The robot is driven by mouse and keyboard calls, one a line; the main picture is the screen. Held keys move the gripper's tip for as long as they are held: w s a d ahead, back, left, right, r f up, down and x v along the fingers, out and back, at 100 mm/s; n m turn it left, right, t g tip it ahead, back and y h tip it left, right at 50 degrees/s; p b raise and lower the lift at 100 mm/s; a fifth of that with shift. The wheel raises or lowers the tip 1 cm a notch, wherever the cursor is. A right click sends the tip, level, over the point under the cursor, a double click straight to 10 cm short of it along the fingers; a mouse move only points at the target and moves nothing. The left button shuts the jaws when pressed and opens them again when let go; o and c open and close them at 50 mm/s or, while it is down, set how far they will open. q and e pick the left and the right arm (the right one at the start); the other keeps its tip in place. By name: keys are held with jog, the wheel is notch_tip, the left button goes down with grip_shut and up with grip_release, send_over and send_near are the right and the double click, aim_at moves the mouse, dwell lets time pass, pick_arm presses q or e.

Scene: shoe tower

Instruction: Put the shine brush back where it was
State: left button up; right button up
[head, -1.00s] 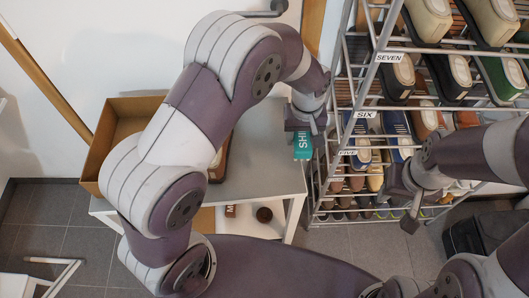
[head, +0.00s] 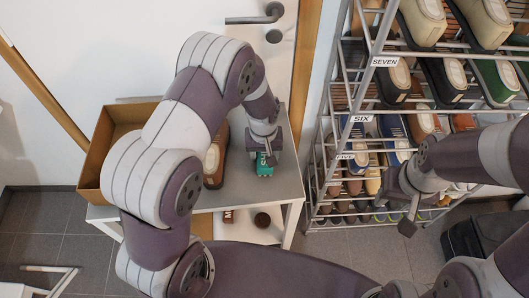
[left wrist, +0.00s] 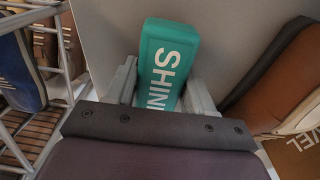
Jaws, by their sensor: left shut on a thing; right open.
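The shine brush is a teal block with white letters (left wrist: 168,55). In the head view it shows as a small teal patch (head: 264,166) below my left gripper (head: 265,153), over the right part of the grey table top (head: 240,188). My left gripper is shut on the brush, with a finger on each side of it in the left wrist view. I cannot tell whether the brush touches the table. My right gripper (head: 409,215) is open and empty, in front of the shoe rack.
A brown shoe (head: 214,165) lies on the table left of the brush, and an open cardboard box (head: 95,165) stands further left. The shoe rack (head: 322,150) with labelled tiers rises on the right. A round brown tin (head: 262,219) is on the lower shelf.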

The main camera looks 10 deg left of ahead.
aim_at(263, 154)
pick_arm(q)
jog(key=o, duration=1.1)
notch_tip(263, 154, up, 12)
jog(key=s+a+r+m, duration=0.1)
jog(key=s+a+r, duration=0.1)
jog(key=s, duration=0.4)
jog(key=s+a+r+m+t, duration=0.1)
jog(key=s+a+r+m, duration=0.1)
jog(key=s, duration=0.5)
jog(key=shift+s+a+r+p, duration=0.3)
jog(key=shift+a+p, duration=0.15)
jog(key=shift+a, duration=0.45)
